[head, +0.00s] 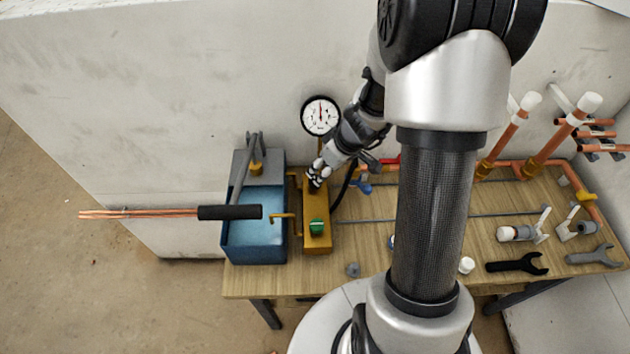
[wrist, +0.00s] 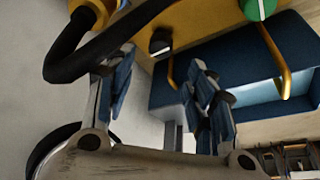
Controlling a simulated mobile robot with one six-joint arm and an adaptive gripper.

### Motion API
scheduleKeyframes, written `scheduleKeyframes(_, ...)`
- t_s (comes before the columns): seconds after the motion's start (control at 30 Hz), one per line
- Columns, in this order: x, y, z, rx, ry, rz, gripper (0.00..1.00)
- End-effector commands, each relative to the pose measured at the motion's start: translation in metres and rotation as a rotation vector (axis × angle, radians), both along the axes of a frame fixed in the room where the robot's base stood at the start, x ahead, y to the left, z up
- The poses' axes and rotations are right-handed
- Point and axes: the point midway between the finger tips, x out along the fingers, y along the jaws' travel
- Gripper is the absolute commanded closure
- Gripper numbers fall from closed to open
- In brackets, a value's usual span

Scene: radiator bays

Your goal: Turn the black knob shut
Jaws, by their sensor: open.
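The black knob (wrist: 160,41) sits on the yellow block (wrist: 205,22) in the wrist view. It shows between and just beyond my two blue-padded fingertips. My gripper (wrist: 160,66) is open, with a clear gap between the fingers, and nothing is held. I see no contact with the knob. In the head view my gripper (head: 316,178) is at the back end of the yellow block (head: 316,243), where it hides most or all of the black knob. A green knob (head: 316,227) is nearer the front of the same block; it also shows in the wrist view (wrist: 258,8).
A blue tank (head: 254,248) stands left of the block, with a black-handled lever (head: 229,212) over it. A black hose (wrist: 72,62) runs close by my left finger. A gauge (head: 320,116) is on the wall behind. Wrenches (head: 517,265) lie on the bench at right.

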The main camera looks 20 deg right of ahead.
Motion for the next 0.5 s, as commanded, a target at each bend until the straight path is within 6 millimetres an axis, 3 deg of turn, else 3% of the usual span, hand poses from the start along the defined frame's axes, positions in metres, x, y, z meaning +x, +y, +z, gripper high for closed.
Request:
scheduleKeyframes(0.03,0.004,0.002,-0.016,0.000,0.002,0.001,0.50)
scheduleKeyframes(0.2,0.017,0.007,-0.048,0.001,0.002,0.002,0.50)
scheduleKeyframes(0.5,0.031,0.012,-0.082,0.000,0.000,0.001,0.50)
